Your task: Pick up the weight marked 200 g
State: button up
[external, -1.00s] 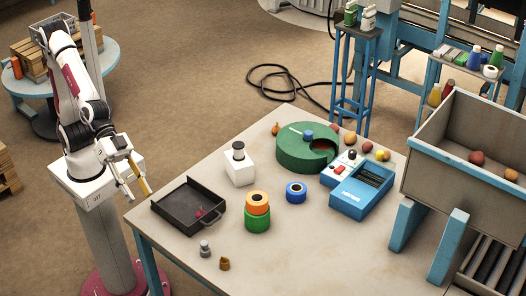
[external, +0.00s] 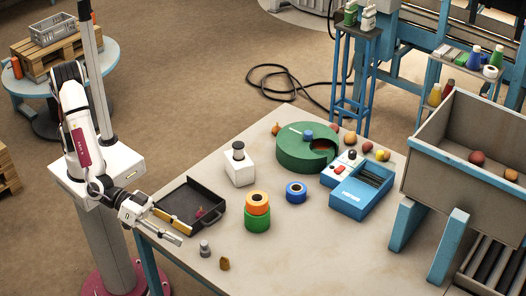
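Two small weights stand near the front left edge of the table: a grey metal one (external: 205,248) and a brass-coloured one (external: 224,264) to its right. Their markings are too small to read, so I cannot tell which is the 200 g. My gripper (external: 178,230) is at the table's left edge, beside the black tray and up and left of the grey weight. Its fingers are apart and nothing shows between them. It touches neither weight.
A black tray (external: 216,219) lies behind the gripper. Orange and green tape rolls (external: 257,212) are stacked right of it, with a blue roll (external: 296,192) beyond. The table's front right is clear.

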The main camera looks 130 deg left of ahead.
notch_tip(320, 180, down, 5)
jog(key=a+n+y, duration=0.1)
jog(key=a+y, duration=0.1)
jog(key=y, duration=0.2)
jog(key=n+g+y, duration=0.1)
jog(key=y, duration=0.3)
send_near(204, 243)
jog(key=w, duration=0.1)
jog(key=a, duration=0.1)
jog(key=w, duration=0.1)
jog(key=shift+w+a+r, duration=0.25)
jog(key=shift+w+a, duration=0.05)
jog(key=shift+s+a+f+y, duration=0.2)
jog(key=shift+s+f+y, duration=0.25)
jog(key=shift+s, duration=0.25)
jog(key=shift+w, duration=0.1)
jog(key=shift+x, duration=1.2)
jog(key=shift+w+a, duration=0.1)
jog(key=shift+w+f+x, duration=0.1)
jog(key=shift+f+x, duration=0.05)
jog(key=shift+x, duration=1.1)
jog(key=shift+w+f+x, duration=0.1)
jog(key=shift+f+x, duration=0.1)
jog(key=shift+x, duration=1.05)
